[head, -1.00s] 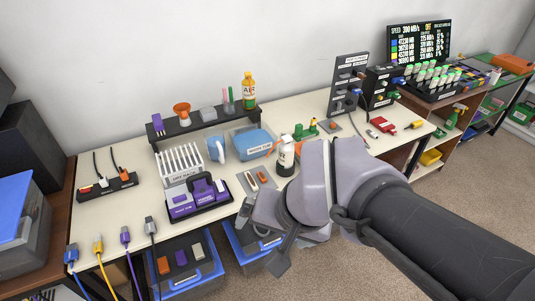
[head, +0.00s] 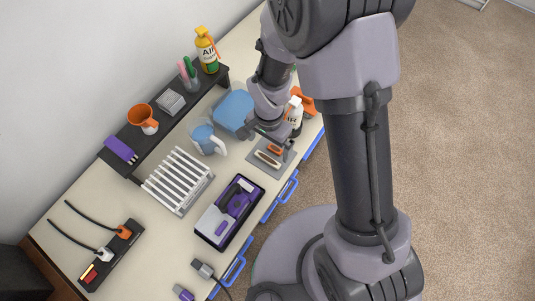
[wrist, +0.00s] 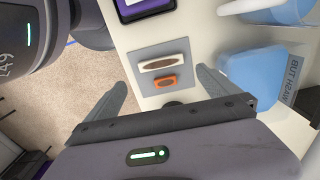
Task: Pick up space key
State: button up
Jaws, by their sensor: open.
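A grey mat (head: 262,166) lies on the workbench with two small pieces on it, seen also in the wrist view (wrist: 146,52). One is a long white piece with a brown middle (wrist: 163,64), likely the space key; it shows in the head view too (head: 267,159). Beside it lies a shorter orange piece (wrist: 166,82). My gripper (head: 269,141) is open and empty above the mat. In the wrist view its fingers (wrist: 161,80) spread either side of the mat, with the orange piece nearer the palm and the white piece farther out.
A purple and white device in a black tray (head: 229,212) sits beside the mat. A white rack (head: 178,181) is farther left.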

aim_at(268, 159)
notch_tip(268, 159, down, 8)
jog(key=b, duration=0.3)
jog(key=shift+a+f, duration=0.1)
jog(key=shift+a, duration=0.05)
jog(key=shift+c, duration=1.1)
jog(key=c, duration=0.9)
jog(key=shift+r, duration=0.65)
notch_tip(268, 159, up, 2)
jog(key=shift+r+p, duration=0.25)
jog(key=shift+p, duration=0.7)
jog(key=s+d+p, duration=0.3)
jog(key=s+d+r+p, duration=0.1)
jog(key=s+d+p, duration=0.2)
jog(key=s+d, duration=0.1)
jog(key=s+d+p, duration=0.4)
jog(key=shift+s+d+r, duration=0.2)
jog(key=shift+r, duration=0.05)
